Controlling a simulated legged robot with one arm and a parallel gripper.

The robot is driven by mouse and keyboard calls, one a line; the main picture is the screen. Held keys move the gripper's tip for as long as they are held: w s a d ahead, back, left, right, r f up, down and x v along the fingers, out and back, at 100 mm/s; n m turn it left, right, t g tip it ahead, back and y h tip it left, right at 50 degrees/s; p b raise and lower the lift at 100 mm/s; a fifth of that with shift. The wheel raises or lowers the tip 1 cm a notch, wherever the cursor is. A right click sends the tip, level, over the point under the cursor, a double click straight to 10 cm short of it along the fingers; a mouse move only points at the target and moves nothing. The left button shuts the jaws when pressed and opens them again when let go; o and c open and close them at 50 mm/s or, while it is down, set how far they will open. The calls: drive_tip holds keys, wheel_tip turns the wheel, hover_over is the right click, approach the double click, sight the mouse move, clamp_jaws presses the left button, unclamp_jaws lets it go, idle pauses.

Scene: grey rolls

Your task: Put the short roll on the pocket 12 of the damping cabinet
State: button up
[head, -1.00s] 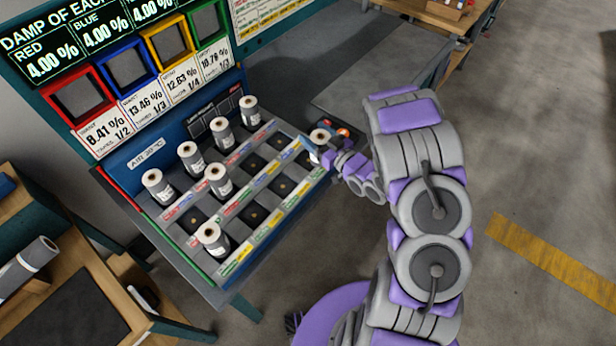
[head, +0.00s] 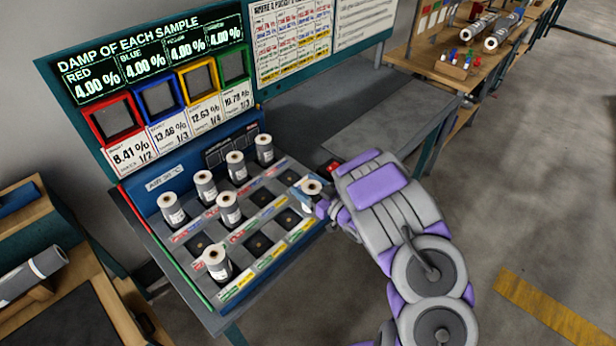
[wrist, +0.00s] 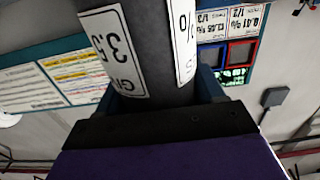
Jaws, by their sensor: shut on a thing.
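My gripper (head: 321,205) is shut on a short grey roll (head: 311,189) with a white top, at the right edge of the damping cabinet's pocket tray. The wrist view shows this roll (wrist: 155,45) close up, dark grey with white labels, between the jaws. The damping cabinet (head: 137,230) has a slanted grid of dark square pockets. Pocket numbers are too small to read.
Several other rolls stand upright in the tray, including one at the front left (head: 216,262) and one mid-tray (head: 229,208). Coloured frames and a display (head: 150,48) rise behind. A side table (head: 45,285) with a lying roll (head: 33,274) is at left. Floor is clear at right.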

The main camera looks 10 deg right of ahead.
drive_tip(key=w+d+f+b, duration=0.2)
drive_tip(key=w+d+f, duration=0.1)
drive_tip(key=w, duration=0.5)
drive_tip(key=shift+w+d+f, duration=0.3)
drive_tip(key=shift+d+f, duration=0.05)
drive_tip(key=shift+f, duration=0.3)
drive_tip(key=o, duration=0.7)
drive_tip(key=shift+a+f, duration=0.1)
drive_tip(key=shift+a, duration=0.15)
drive_tip(key=o, duration=0.3)
drive_tip(key=shift+a, duration=0.2)
drive_tip(key=shift+o, duration=0.8)
drive_tip(key=shift+d, duration=0.15)
drive_tip(key=shift+d, duration=0.1)
